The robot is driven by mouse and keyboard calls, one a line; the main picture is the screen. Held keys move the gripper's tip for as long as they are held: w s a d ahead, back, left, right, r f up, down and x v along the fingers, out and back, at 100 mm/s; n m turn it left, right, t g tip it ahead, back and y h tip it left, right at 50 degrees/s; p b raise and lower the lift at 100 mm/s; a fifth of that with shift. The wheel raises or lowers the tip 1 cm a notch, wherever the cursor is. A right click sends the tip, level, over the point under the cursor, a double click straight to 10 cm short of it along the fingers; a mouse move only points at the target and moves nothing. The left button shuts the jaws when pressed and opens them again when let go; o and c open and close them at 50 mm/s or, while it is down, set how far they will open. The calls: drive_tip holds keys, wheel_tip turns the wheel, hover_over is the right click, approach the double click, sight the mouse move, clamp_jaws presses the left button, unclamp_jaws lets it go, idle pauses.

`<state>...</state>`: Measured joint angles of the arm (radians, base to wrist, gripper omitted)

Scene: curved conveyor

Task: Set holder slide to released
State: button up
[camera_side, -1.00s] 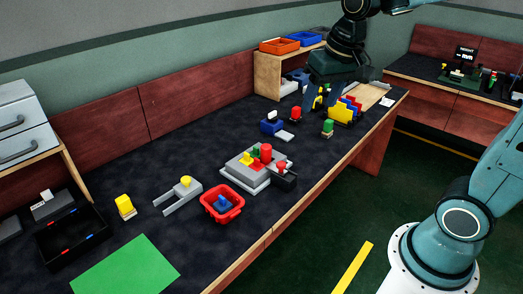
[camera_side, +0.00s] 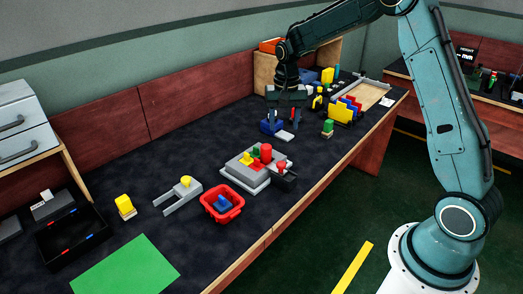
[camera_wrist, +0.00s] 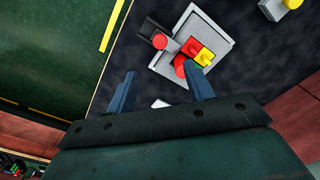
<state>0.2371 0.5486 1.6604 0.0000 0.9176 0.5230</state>
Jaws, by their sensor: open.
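A grey holder (camera_side: 238,171) stands on the dark bench, with a red cylinder (camera_side: 266,153) and green, yellow and red pieces on it. A dark block with a red knob (camera_side: 281,168) sticks out at its right side; it looks like the slide. In the wrist view the holder (camera_wrist: 172,69) lies beyond my fingertips, with the red-knobbed slide (camera_wrist: 160,41) at its left. My gripper (camera_side: 284,117) is above the bench, behind the holder in the side view, apart from it. In the wrist view its fingers (camera_wrist: 160,72) are spread with nothing between them.
A red bin (camera_side: 238,213) and a grey fork with a yellow knob (camera_side: 165,208) stand left of the holder. A blue piece (camera_side: 267,128) is close below my gripper. A green block (camera_side: 327,128) and a yellow rack (camera_side: 340,116) stand to the right.

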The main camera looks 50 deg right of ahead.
sight(282, 164)
drive_tip(key=shift+w+d+f, duration=0.25)
drive_tip(key=shift+w+f, duration=0.05)
drive_tip(key=shift+f, duration=0.4)
drive_tip(key=shift+f, duration=6.85)
drive_tip(key=shift+c, duration=0.2)
clamp_jaws()
